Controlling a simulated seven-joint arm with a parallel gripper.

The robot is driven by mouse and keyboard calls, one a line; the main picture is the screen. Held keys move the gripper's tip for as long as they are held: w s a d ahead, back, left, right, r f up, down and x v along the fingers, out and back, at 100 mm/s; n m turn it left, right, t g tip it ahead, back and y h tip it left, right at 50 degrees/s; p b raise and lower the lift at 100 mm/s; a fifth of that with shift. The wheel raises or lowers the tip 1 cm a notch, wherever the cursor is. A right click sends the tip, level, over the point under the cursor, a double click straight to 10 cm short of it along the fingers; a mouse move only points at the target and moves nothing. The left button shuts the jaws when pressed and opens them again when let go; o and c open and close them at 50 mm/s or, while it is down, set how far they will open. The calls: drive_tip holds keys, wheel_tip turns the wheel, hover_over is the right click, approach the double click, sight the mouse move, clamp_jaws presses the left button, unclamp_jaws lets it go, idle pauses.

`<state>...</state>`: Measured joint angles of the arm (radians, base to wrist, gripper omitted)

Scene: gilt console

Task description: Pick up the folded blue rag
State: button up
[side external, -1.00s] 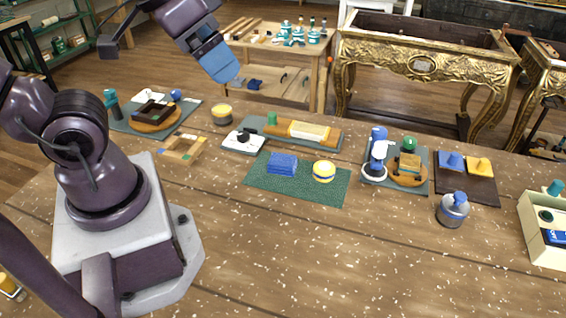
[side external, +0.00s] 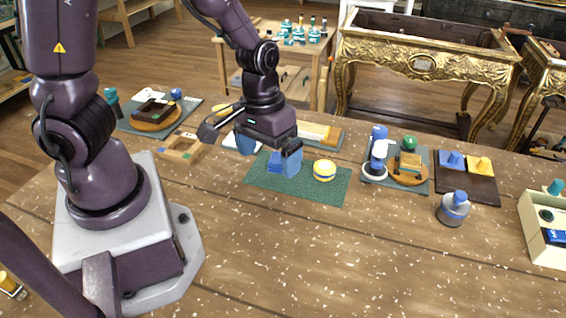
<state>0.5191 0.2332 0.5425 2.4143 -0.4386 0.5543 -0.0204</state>
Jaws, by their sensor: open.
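My gripper (side external: 270,158) is open and points down over the rag's end of the mat. One blue finger is in front of the rag's right part and hides some of it. The other finger is farther left, over the mat's back left side. I cannot tell whether either finger touches the rag.
A wooden frame (side external: 181,148) lies left of the mat. To the right are a grey tray (side external: 421,186) with a blue-and-white item, a grey-blue bottle (side external: 453,209) and a cream box (side external: 541,235).

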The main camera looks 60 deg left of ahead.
drive_tip(key=w+a+f+n+y, duration=0.2)
drive_tip(key=a+f+n, duration=0.1)
drive_tip(key=a+f, duration=0.1)
drive_tip(key=n+t+y, duration=0.3)
hover_over(274, 164)
drive_tip(key=d, duration=0.1)
drive_tip(key=f, duration=0.6)
drive_tip(key=shift+w+d+f, duration=0.2)
drive_tip(key=shift+w+f, duration=0.05)
drive_tip(key=shift+f, duration=0.15)
drive_tip(key=shift+w+x, duration=0.15)
drive_tip(key=shift+x, duration=1.2)
drive_tip(key=shift+w+x, duration=0.15)
drive_tip(key=shift+x, duration=1.2)
drive_tip(key=shift+a+r, duration=0.1)
drive_tip(key=c, duration=1)
